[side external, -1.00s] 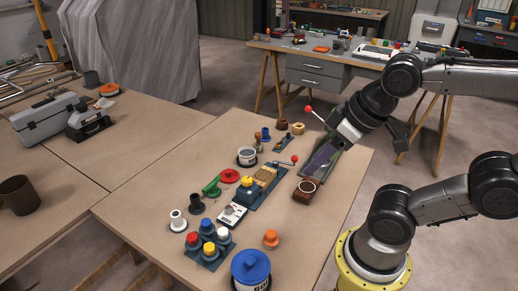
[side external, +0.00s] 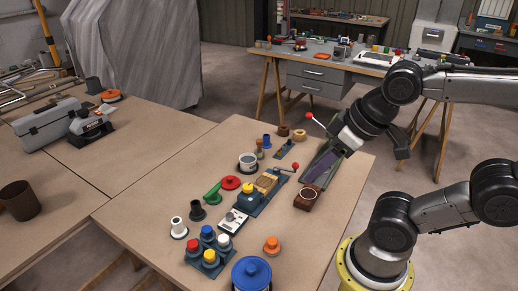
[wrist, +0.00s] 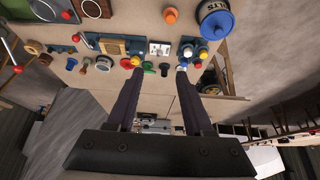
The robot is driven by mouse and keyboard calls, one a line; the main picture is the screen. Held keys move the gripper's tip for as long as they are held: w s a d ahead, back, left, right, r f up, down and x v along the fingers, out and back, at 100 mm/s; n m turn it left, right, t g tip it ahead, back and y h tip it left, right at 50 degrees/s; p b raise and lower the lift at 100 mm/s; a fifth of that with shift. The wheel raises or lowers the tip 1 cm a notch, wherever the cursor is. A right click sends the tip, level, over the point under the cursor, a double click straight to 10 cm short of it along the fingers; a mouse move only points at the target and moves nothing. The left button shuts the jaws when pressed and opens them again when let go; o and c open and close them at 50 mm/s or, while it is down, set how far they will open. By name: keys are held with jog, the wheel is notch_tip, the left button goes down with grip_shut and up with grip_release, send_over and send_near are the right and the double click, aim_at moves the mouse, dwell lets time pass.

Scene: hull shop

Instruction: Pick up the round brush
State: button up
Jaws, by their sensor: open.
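My gripper (side external: 318,168) is open and empty above the right back of the workbench (side external: 160,195). In the wrist view its two long dark fingers (wrist: 160,74) are spread apart, with nothing between them but the bench below. I cannot tell for sure which small piece is the round brush. A likely one is a small upright tan-brown piece (side external: 260,151), which stands left of my gripper beside a blue piece. It also seems to show in the wrist view (wrist: 85,65), left of the fingers.
A red-knobbed lever (side external: 310,116) stands close to my gripper. A blue-lidded pot (side external: 251,270) and a blue stand with coloured knobs (side external: 207,262) occupy the front.

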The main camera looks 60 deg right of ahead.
jog(key=shift+o, duration=0.8)
